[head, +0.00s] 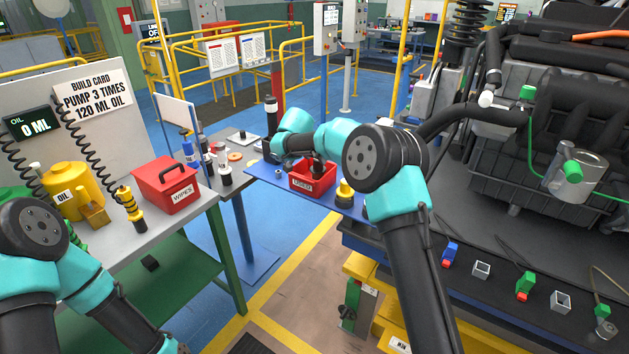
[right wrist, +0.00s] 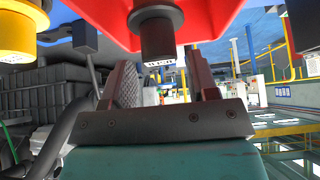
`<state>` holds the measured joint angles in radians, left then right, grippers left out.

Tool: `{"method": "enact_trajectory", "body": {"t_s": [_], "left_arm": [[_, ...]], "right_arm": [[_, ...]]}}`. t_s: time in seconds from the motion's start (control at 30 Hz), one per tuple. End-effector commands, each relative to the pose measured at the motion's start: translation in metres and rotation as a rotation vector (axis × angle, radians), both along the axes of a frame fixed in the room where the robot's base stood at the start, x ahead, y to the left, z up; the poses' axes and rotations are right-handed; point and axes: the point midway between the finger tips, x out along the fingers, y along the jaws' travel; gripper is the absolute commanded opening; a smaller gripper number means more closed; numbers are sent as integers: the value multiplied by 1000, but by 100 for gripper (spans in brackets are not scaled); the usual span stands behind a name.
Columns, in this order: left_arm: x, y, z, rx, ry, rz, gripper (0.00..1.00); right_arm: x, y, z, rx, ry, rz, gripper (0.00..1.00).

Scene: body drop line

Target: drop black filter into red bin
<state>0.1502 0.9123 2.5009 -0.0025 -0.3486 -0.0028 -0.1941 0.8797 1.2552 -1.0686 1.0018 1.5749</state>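The red bin (head: 313,186), labelled USED, sits on the blue surface at the centre of the head view. Its red body also fills the top of the right wrist view (right wrist: 230,18). My right gripper (head: 313,163) is over the bin, partly hidden by my arm. In the right wrist view its fingers (right wrist: 161,72) are apart. The black filter (right wrist: 157,30), a dark cylinder, shows against the bin near the fingertips, with gaps on both sides. I cannot tell whether it rests on the bin floor. My left gripper is outside the head view.
A yellow-topped item (head: 345,190) stands right of the bin and shows in the right wrist view (right wrist: 18,25). The engine (head: 560,110) is at right. A red WIPES box (head: 166,188) and yellow oil can (head: 70,184) stand on the left bench.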

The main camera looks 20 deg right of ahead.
Motion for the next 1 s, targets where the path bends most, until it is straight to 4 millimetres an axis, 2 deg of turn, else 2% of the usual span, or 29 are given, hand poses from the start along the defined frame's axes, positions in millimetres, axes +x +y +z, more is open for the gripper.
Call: {"method": "enact_trajectory", "body": {"t_s": [0.13,0.37,0.53,0.67,1.0], "left_arm": [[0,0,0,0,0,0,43],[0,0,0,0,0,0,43],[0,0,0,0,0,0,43],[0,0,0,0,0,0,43],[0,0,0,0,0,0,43]], "right_arm": [[0,0,0,0,0,0,67],[0,0,0,0,0,0,67],[-3,4,8,1,-1,1,67],[-9,10,21,1,-1,1,67],[-33,38,74,1,-3,2,67]]}}
